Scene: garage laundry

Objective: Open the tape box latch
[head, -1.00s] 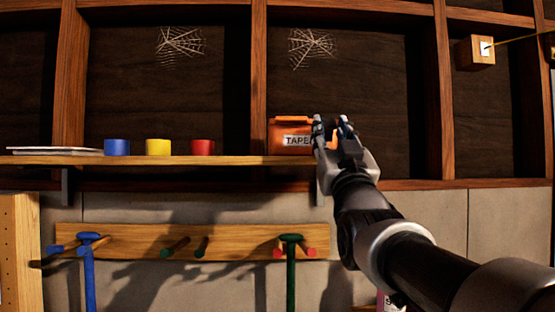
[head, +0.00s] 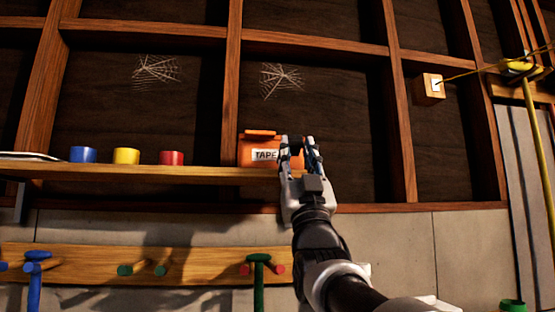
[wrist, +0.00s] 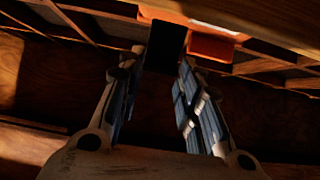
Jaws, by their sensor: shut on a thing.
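The orange tape box (head: 246,155), with a white TAPE label and an orange handle on top, stands at the right end of the wooden shelf in the head view. My gripper (head: 297,145) is at the box's right front, its two fingers upright, and it covers that part. Some orange shows between the fingers. In the wrist view, my gripper (wrist: 162,57) has its fingers a good way apart with a dark shape between the tips. Orange parts of the tape box (wrist: 212,46) show just beyond the right finger. The latch itself I cannot make out.
The shelf (head: 140,173) holds blue (head: 83,154), yellow (head: 126,156) and red (head: 171,158) cups left of the box. Below it is a peg rail (head: 190,262) with hanging tools. A wooden switch block (head: 424,92) is at the right.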

